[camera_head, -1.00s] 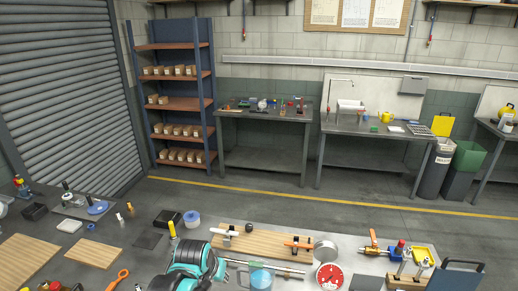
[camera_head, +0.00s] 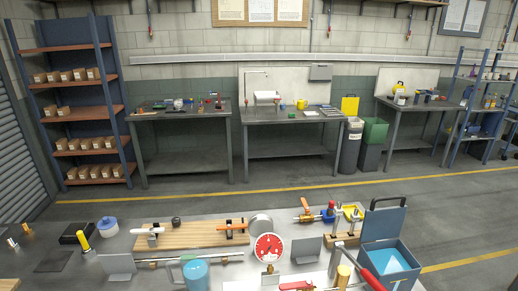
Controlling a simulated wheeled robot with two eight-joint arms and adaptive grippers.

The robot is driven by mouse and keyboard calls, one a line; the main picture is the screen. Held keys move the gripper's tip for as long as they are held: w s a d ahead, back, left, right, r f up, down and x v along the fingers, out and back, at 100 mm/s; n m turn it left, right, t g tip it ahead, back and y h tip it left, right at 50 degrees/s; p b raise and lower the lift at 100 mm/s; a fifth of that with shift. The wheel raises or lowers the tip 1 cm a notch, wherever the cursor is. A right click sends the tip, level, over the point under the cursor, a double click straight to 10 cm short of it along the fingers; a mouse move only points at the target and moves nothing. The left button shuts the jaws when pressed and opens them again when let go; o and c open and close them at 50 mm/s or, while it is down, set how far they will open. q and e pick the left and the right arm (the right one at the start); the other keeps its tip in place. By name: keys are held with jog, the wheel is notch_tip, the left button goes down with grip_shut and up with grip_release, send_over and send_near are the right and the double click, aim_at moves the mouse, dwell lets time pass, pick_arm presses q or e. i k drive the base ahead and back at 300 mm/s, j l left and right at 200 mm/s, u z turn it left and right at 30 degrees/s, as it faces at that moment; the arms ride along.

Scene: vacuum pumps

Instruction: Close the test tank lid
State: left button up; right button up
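The test tank (camera_head: 408,283) is a blue open-topped box at the right end of the near bench, with a light blue surface inside. Its lid (camera_head: 384,223) is a dark blue-grey panel with a black handle on top. The lid stands up at the tank's back edge, so the tank is open. The tank's lower front is cut off by the frame's bottom edge. Neither of my grippers is in view.
A red-handled tool (camera_head: 371,280) rises close to the tank's left side. Open floor (camera_head: 460,210) lies beyond the bench.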

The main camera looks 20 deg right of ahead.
aim_at(381, 223)
jog(key=k+l+z, duration=0.1)
jog(key=z, duration=0.35)
jog(key=l+z, duration=0.2)
jog(key=z, duration=0.25)
jog(key=k+l+z, duration=0.1)
jog(key=z, duration=0.35)
jog(key=l, duration=0.1)
